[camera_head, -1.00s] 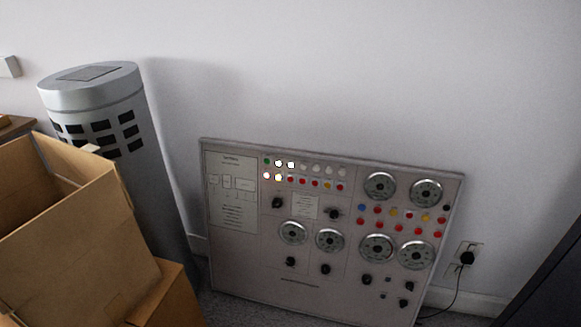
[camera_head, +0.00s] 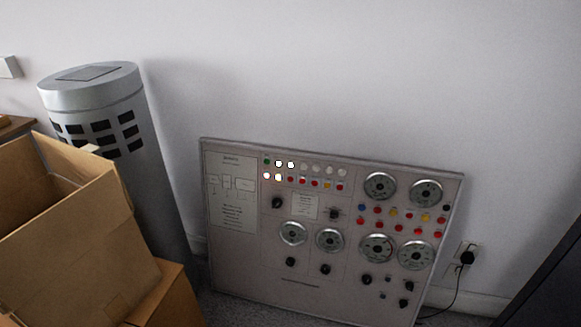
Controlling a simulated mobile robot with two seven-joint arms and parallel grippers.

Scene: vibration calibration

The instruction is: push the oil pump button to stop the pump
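A grey control panel (camera_head: 330,282) leans against the wall on the floor, right of the middle. It carries rows of small buttons and lamps at the upper left, with several lit white and one green (camera_head: 266,161). Red, blue and yellow buttons (camera_head: 400,214) sit at the right between round dials. Black knobs (camera_head: 277,202) sit lower and around the dials. The labels are too small to read, so I cannot tell which is the oil pump button. Neither of my grippers is in view.
Open cardboard boxes (camera_head: 85,235) stand at the lower left. A tall grey cylinder (camera_head: 150,175) with dark vents stands behind them. A wall socket with a black plug (camera_head: 466,257) and cable is right of the panel. A dark object (camera_head: 545,275) fills the lower right corner.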

